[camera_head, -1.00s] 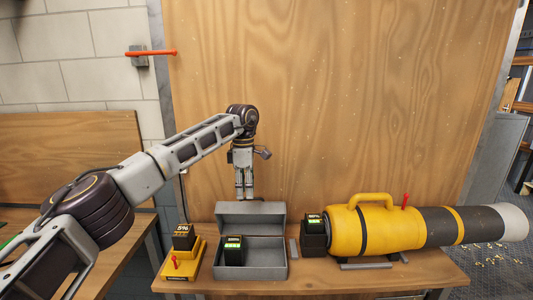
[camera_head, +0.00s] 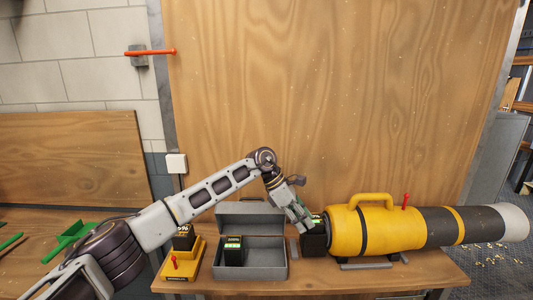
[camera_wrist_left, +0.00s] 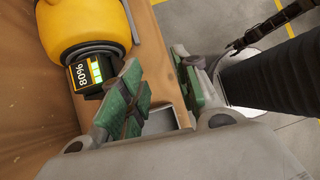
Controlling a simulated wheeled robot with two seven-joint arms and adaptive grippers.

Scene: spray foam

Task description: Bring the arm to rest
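My left gripper (camera_head: 304,222) is at the back end of the yellow foam machine (camera_head: 378,230), close beside the dark battery (camera_head: 313,240) seated there. In the left wrist view its green-padded fingers (camera_wrist_left: 160,95) stand apart with nothing between them. That battery (camera_wrist_left: 90,72) reads 80% and lies outside the finger gap; I cannot tell whether a finger touches it. Another dark battery with green lights (camera_head: 233,250) stands in the open grey box (camera_head: 265,272). A third battery (camera_head: 184,238) sits on the yellow charger (camera_head: 180,268), partly hidden by my arm. My right gripper is not in view.
The workbench (camera_head: 330,286) holds all of these. A wooden panel (camera_head: 330,90) stands behind it. A red lever (camera_head: 152,52) is on the wall at the upper left. Green parts (camera_head: 70,238) lie on the left table.

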